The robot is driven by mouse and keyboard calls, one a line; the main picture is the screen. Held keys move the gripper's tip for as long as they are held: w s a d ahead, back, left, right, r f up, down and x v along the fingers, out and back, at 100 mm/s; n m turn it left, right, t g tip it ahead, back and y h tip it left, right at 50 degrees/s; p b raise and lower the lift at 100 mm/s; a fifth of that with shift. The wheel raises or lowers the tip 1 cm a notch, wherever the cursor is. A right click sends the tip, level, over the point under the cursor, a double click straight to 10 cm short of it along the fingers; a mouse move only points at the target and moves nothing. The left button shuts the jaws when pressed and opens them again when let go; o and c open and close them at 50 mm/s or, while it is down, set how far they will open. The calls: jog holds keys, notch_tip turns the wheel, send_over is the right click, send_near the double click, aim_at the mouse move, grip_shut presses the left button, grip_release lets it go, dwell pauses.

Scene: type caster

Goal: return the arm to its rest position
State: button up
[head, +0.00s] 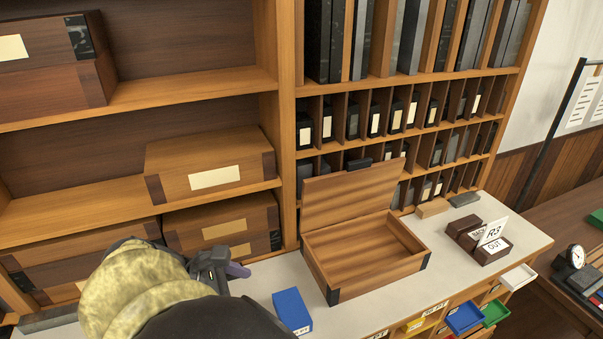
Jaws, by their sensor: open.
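My arm, partly under a yellowish cover, reaches in from the bottom left of the head view. My gripper (222,268) is at its end, over the left part of the pale counter (375,318). It is open, and I see nothing held in it. Its fingertips are small and partly hidden by the arm. It is to the left of an open wooden box (330,285) and above and left of a blue block (292,311).
Wooden shelves with boxes (210,165) rise behind my arm. The wooden box's lid (352,195) stands raised. A dark wooden holder with cards (478,240) sits at the counter's right. Small drawers stand pulled out below, including a blue one (465,318) and a green one (495,313).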

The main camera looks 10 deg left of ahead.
notch_tip(320, 180, up, 10)
jog(key=p, duration=1)
